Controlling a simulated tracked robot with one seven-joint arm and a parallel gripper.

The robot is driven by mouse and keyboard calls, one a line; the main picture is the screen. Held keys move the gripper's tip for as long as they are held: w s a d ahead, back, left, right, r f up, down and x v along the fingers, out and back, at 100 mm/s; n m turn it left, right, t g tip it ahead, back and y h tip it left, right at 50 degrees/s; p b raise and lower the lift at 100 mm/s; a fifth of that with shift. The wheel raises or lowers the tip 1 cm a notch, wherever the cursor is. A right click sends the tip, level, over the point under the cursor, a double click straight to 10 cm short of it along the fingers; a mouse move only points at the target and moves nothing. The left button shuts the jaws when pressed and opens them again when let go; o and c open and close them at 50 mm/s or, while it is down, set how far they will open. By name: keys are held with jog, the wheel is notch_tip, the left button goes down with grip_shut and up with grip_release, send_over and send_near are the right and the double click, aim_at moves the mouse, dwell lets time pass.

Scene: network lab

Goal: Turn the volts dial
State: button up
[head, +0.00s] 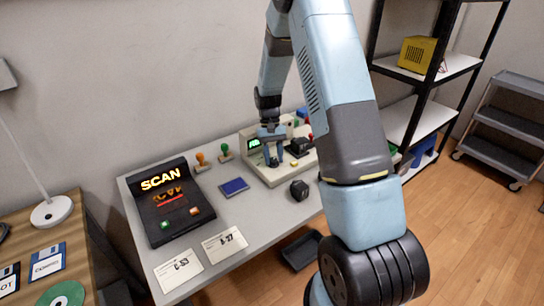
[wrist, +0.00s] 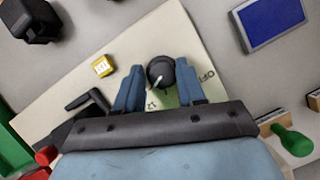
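The volts dial (wrist: 160,73) is a dark round knob with a pale pointer mark on a cream device (head: 284,172). Printed marks, among them "OFF" and "12", show beside it in the wrist view. My gripper (wrist: 160,70) is over the device with its blue fingers apart, one on each side of the knob. A narrow gap seems to show between each finger and the knob; I cannot tell how deep the fingertips reach. In the head view my gripper (head: 272,160) points down at the device and hides the dial.
A small yellow block (wrist: 102,66) and a black lever (wrist: 88,101) are on the device near my fingers. A blue-screened pad (head: 234,187), a black cube (head: 299,190), stamps (head: 224,151) and a SCAN console (head: 168,203) stand on the grey table.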

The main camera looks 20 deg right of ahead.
jog(key=o, duration=0.3)
jog(key=shift+w, duration=0.1)
jog(key=shift+v, duration=6.85)
